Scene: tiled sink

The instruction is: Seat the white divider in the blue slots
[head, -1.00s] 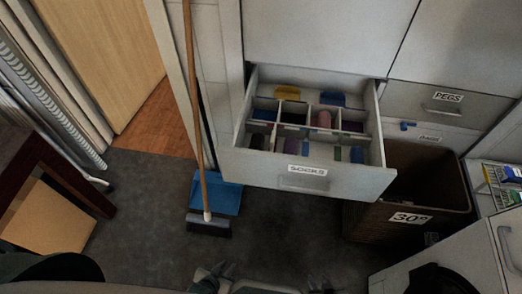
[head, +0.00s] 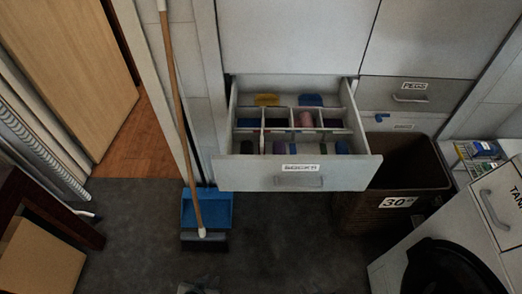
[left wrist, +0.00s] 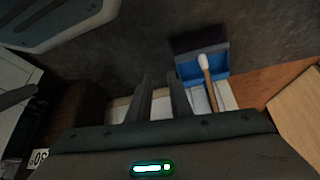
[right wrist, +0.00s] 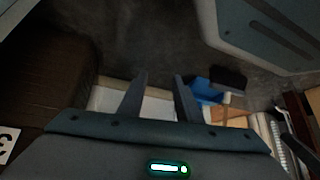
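White partitions (head: 290,131) cross the open sock drawer (head: 350,177) in the head view and split it into compartments. I cannot tell which strip is the separate white divider, or how it is seated. A blue piece (head: 310,100) lies toward the drawer's back; whether it is a slot is too small to tell. My left gripper (left wrist: 160,90) shows in the left wrist view with its fingers apart and nothing between them. My right gripper (right wrist: 160,88) shows in the right wrist view, also open and empty. Both are away from the drawer.
The drawer also holds a yellow piece (head: 267,99) and several rolled socks (head: 306,119). A brown bin (head: 390,205) stands right of it. A broom (head: 178,110) and blue dustpan (head: 218,207) stand left. A washer (head: 470,245) is at lower right.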

